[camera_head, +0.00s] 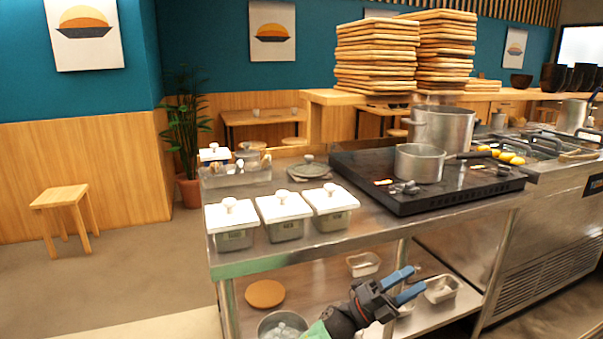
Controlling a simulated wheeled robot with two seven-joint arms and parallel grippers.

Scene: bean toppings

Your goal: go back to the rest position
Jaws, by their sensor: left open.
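My left gripper (411,281) shows at the bottom centre, in front of the steel counter. Its two blue fingers are apart and point to the right, with nothing seen between them. It overlaps the lower shelf in the picture; its exact depth is hard to tell. My right gripper is not in view. Several lidded containers stand in a row on the counter's front left, among them a left one (233,240), a middle one (286,230) and a right one (334,221). Their white lids are on, so their contents are hidden.
A black stove (450,200) holds a small pot (419,165) and a larger pot (446,128). The lower shelf (315,290) carries a brown round board (264,294), a metal bowl (283,326) and small steel trays (363,264). The floor left of the counter is clear near it.

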